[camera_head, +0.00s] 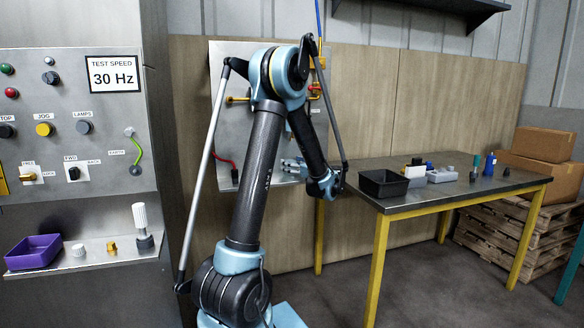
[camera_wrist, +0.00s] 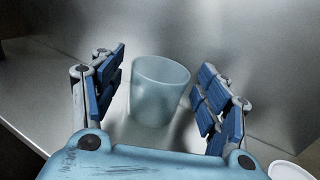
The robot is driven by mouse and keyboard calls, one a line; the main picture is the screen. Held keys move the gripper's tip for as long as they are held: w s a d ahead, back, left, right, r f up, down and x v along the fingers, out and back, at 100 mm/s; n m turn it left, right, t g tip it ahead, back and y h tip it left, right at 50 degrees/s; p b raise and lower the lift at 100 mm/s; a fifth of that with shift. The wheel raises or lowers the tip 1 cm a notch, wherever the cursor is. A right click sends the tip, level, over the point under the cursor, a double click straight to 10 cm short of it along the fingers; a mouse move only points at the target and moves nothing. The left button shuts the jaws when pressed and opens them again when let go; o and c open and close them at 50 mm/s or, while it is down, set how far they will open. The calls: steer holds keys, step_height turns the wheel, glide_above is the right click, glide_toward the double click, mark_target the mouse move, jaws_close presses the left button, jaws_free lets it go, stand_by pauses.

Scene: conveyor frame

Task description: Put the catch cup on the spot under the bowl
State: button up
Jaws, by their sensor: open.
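The catch cup, a plain pale translucent cup (camera_wrist: 158,95), stands upright on a grey metal surface in the wrist view. My gripper (camera_wrist: 162,66) is open, with one blue-padded finger on each side of the cup. Gaps show between the pads and the cup, so neither finger appears to touch it.
A metal panel (camera_head: 226,110) with fittings stands behind my arm. The workbench (camera_head: 400,199) at right carries a black bin (camera_head: 383,184) and several small items. The control cabinet (camera_head: 70,160) at left has a shelf with a purple tray (camera_head: 33,253).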

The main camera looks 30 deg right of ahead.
steer(key=shift+r, duration=0.1)
